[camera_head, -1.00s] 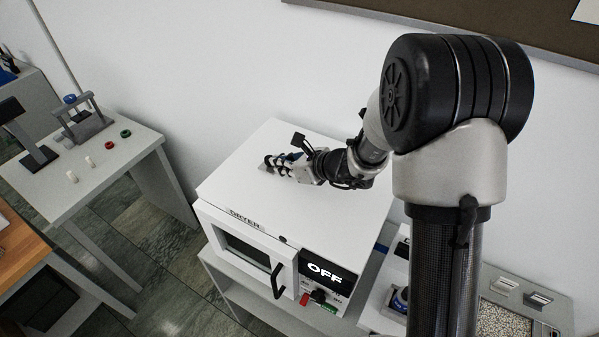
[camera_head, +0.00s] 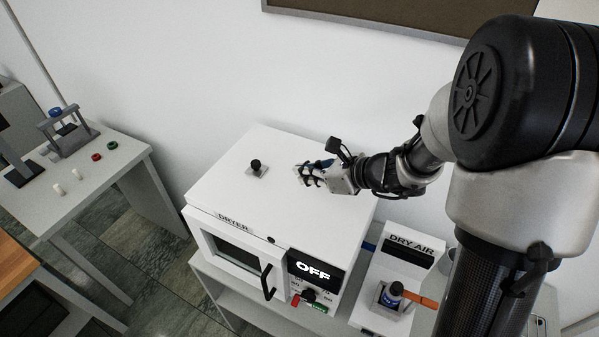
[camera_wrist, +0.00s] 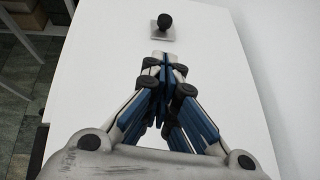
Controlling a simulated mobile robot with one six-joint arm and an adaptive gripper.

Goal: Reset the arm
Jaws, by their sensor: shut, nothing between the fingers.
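My gripper (camera_head: 302,174) is over the right part of the white dryer's top in the head view, its fingers pointing left. In the wrist view my gripper (camera_wrist: 168,62) has its fingers drawn together with nothing between them. A black knob on a small square plate (camera_head: 256,167) stands on the dryer top, left of and apart from my fingertips. The knob also shows beyond the fingertips in the wrist view (camera_wrist: 165,22). The dryer (camera_head: 232,190) has its front door closed and its display reads OFF.
A white table (camera_head: 100,178) at the left holds a press frame (camera_head: 70,138) and small red, green and white pieces. The wall rises close behind the dryer.

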